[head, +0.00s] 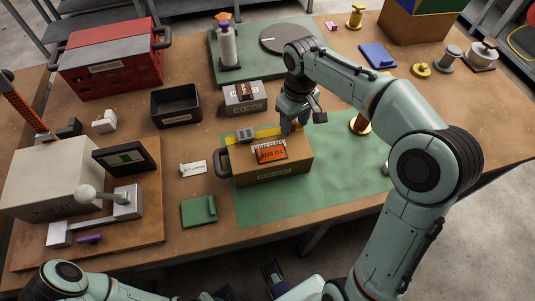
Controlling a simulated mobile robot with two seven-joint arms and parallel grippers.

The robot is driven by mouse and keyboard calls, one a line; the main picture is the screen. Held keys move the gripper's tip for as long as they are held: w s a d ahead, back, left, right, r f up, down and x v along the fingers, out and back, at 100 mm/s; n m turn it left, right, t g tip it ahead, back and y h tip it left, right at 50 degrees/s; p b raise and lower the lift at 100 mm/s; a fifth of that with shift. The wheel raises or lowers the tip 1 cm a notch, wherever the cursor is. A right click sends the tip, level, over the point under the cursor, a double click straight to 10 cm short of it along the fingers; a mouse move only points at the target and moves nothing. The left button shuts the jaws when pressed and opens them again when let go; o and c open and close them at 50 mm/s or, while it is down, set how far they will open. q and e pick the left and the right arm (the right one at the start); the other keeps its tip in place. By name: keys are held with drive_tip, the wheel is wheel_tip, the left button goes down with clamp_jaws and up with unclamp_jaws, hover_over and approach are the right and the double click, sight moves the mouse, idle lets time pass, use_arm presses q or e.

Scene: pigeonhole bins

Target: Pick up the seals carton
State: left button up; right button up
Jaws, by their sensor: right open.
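A small grey carton (245,97) with a dark patch on top and a pale front label stands behind the brown bin; its label is too small to read, so I cannot tell whether it is the seals carton. My right gripper (293,126) is open and points down at the back right corner of the brown bin (280,172), to the right of and nearer than the grey carton. What lies between its fingers is not clear. My left arm shows at the bottom left; I cannot make out its fingertips.
A black open tray (176,104) is left of the grey carton. A red toolbox (110,62) stands at the back left. The mat's right part is mostly clear.

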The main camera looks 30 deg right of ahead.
drive_tip(key=shift+f, duration=0.15)
clamp_jaws()
idle(1.4)
